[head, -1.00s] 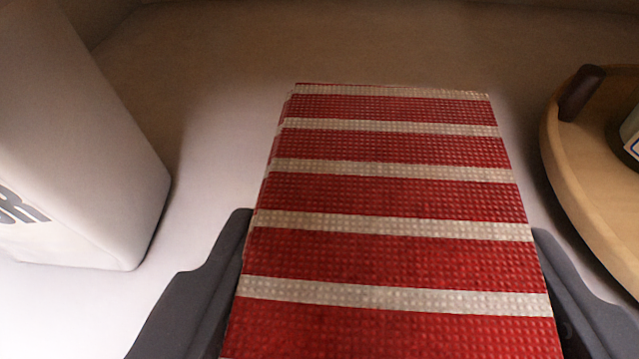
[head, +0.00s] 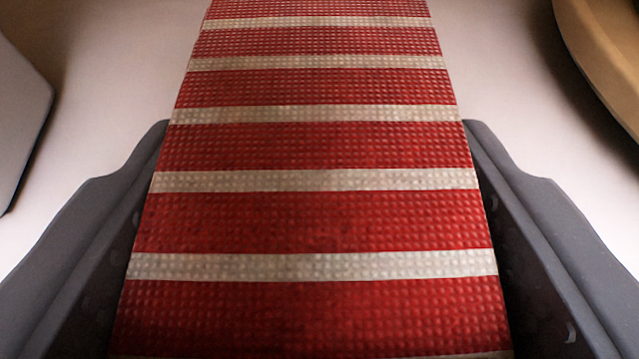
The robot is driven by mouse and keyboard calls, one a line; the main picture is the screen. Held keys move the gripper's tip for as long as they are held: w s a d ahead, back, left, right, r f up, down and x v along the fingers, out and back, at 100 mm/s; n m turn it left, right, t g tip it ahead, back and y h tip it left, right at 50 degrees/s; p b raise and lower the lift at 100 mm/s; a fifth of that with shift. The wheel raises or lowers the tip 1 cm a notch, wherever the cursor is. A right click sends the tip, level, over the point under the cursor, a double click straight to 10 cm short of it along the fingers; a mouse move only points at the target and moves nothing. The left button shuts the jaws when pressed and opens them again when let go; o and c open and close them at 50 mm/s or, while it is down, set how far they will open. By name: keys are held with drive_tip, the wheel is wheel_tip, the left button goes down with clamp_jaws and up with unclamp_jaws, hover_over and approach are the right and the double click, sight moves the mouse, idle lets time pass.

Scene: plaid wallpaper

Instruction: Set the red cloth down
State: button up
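The red cloth (head: 315,220) is a flat-topped piece, red with pale cross stripes and a dimpled weave. It fills the middle of the view, running from the bottom to the top edge, where its far end is cut off. My gripper (head: 316,125) has one dark finger on each side of the cloth. The fingertips lie against its left and right edges, and the gripper looks shut on it. The underside of the cloth is hidden, so I cannot tell whether it touches the surface below.
The pale surface (head: 510,75) is bare on both sides of the cloth. A white container (head: 18,120) stands at the left edge, mostly out of view. A round wooden tray (head: 605,50) is at the top right, apart from the cloth.

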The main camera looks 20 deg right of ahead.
drive_tip(key=shift+f, duration=0.3)
drive_tip(key=shift+f+b, duration=0.1)
drive_tip(key=shift+b, duration=0.2)
drive_tip(key=o, duration=1)
drive_tip(key=shift+o, duration=0.2)
drive_tip(key=shift+s+d+f, duration=0.15)
drive_tip(key=shift+d+f, duration=0.05)
drive_tip(key=shift+f, duration=0.05)
drive_tip(key=shift+r+p, duration=0.1)
drive_tip(key=shift+p, duration=0.2)
drive_tip(key=shift+r+p, duration=0.25)
drive_tip(key=shift+p, duration=0.05)
drive_tip(key=b+v, duration=0.1)
drive_tip(key=v, duration=1.1)
drive_tip(key=shift+a+r+b, duration=0.15)
drive_tip(key=shift+r+b, duration=0.2)
drive_tip(key=shift+b, duration=0.05)
